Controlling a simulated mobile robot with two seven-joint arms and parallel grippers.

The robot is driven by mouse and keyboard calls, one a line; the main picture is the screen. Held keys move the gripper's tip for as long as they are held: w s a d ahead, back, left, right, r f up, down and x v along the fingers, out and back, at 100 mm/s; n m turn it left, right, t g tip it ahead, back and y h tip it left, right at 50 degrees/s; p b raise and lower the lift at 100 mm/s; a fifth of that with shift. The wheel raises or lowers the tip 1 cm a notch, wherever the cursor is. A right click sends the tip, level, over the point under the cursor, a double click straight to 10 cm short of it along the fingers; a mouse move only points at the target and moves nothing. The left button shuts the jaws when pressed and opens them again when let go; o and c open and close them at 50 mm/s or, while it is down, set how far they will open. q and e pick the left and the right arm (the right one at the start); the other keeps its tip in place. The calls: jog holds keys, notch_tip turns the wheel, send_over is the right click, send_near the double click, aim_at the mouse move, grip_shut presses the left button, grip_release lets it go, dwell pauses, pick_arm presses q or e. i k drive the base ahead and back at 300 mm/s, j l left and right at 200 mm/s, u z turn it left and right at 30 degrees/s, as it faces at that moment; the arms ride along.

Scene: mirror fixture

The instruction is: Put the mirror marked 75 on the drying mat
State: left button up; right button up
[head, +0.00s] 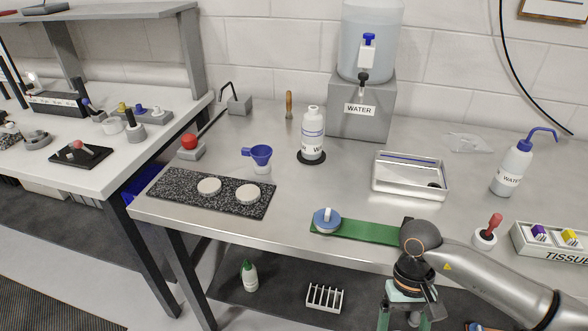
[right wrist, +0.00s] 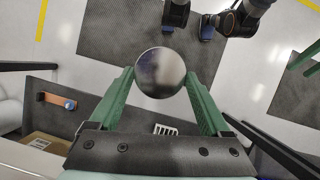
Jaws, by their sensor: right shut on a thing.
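My right gripper (head: 408,315) is low at the front edge of the steel table, below the green strip. In the right wrist view its green fingers are shut on a round, shiny grey mirror (right wrist: 160,73), held at the fingertips over the floor. No number can be read on it. A black speckled mat (head: 178,189) lies at the left of the table, well left of the gripper. Two pale round discs (head: 208,187) (head: 248,193) rest on it; no marks are readable. My left gripper is not in view.
A green strip (head: 375,232) carries a blue round item (head: 327,222). A white rack (head: 324,298) is on the lower shelf.

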aim_at(183, 184)
jog(key=i+j, duration=0.1)
jog(key=j, duration=0.4)
jog(key=i+j, duration=0.1)
jog(key=j, duration=0.4)
jog(key=i+j, duration=0.1)
jog(key=j, duration=0.35)
jog(key=i+j, duration=0.1)
jog(key=j, duration=0.9)
jog(key=i+j, duration=0.15)
jog(key=j, duration=0.35)
